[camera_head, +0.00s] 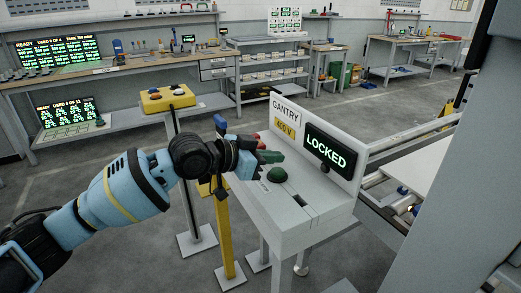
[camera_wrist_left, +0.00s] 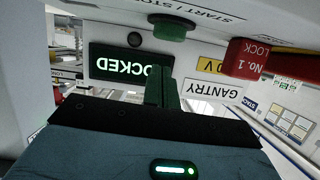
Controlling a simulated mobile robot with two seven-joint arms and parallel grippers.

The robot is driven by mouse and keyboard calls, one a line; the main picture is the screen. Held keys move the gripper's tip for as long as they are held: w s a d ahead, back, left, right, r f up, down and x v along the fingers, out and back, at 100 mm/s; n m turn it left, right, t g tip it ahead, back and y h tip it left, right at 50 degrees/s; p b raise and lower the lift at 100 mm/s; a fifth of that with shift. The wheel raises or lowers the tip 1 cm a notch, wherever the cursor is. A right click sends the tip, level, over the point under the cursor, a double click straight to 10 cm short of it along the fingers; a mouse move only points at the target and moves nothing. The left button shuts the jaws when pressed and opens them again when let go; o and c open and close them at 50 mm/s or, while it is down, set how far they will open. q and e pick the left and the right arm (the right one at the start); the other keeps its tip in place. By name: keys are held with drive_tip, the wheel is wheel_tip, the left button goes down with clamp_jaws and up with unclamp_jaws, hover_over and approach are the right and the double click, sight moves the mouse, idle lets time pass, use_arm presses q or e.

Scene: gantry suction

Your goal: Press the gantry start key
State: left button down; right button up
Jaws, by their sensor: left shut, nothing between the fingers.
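The white gantry console (camera_head: 290,222) stands right of centre, with a screen reading LOCKED (camera_head: 325,151). The round green start key (camera_head: 279,175) sits on its sloped top, and also shows in the left wrist view (camera_wrist_left: 175,28) beside a START / STOP label. My left gripper (camera_head: 272,157) is shut and empty, just above and behind the key in the head view, apparently apart from it. In the left wrist view its green fingers (camera_wrist_left: 162,90) point toward the console, overlapping the screen. A red block marked No. 1 LOCK (camera_wrist_left: 250,58) is near the key. My right gripper is out of view.
A yellow box with buttons (camera_head: 167,97) stands on a post behind my left arm. A yellow post (camera_head: 224,235) is left of the console. A railed conveyor frame (camera_head: 400,195) adjoins it at right. Workbenches line the back; open floor lies between.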

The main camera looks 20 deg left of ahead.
sight(272, 175)
use_arm(q)
drive_tip(key=shift+s+a+f, duration=0.1)
drive_tip(key=shift+a+f, duration=0.1)
drive_tip(key=shift+f, duration=0.9)
drive_tip(key=shift+f, duration=0.2)
